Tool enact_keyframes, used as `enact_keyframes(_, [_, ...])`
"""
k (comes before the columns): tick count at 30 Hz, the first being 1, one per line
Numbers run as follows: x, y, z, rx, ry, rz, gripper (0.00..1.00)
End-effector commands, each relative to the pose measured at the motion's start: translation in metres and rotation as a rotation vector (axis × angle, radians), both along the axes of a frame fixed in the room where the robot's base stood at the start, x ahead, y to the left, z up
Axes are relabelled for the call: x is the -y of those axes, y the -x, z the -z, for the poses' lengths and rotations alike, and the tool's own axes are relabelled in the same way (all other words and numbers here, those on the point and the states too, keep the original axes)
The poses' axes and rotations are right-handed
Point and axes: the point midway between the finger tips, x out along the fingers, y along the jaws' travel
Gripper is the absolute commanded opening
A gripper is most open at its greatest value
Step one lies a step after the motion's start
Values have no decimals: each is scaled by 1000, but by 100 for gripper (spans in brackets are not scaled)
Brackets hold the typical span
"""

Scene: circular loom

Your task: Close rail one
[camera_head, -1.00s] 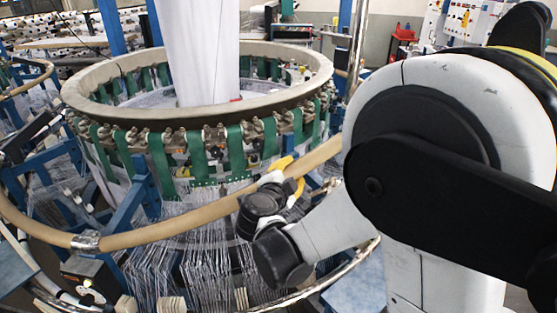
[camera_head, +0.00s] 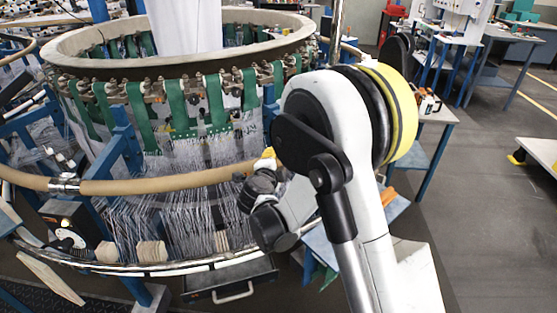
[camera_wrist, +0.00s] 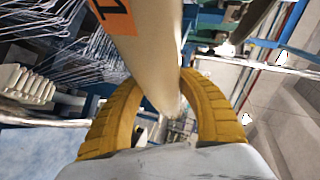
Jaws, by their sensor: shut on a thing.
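Rail one is a tan curved tube (camera_head: 170,182) in front of the loom's green-strapped ring. It runs right from a metal joint (camera_head: 64,185) to my gripper (camera_head: 268,158). In the wrist view the rail (camera_wrist: 150,50) carries an orange label with a dark digit (camera_wrist: 113,14). The yellow fingers of my gripper (camera_wrist: 165,86) are shut around the rail, one on each side. Past the gripper, my arm hides whatever lies behind it in the head view. Another tan rail length (camera_head: 22,179) continues left of the joint.
The loom ring (camera_head: 150,68) with green straps stands behind the rail. White threads (camera_head: 190,215) hang below it, above a curved metal rim (camera_head: 150,268). A blue-legged bench (camera_head: 435,115) stands at the right. Grey floor (camera_head: 490,215) is open further right.

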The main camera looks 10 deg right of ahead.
Motion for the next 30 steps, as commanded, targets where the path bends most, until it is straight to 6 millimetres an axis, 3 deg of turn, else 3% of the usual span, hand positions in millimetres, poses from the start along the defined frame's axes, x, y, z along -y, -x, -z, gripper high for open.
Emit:
enact_keyframes(6, [0,2,6,-7,-10,7,7])
enact_keyframes(7, [0,2,6,-7,-10,7,54])
enact_keyframes(8, [0,2,7,-7,-11,6,64])
enact_keyframes(20, [-4,8,1,-5,-6,2,64])
enact_keyframes(30, [-34,68,-21,-5,-7,1,64])
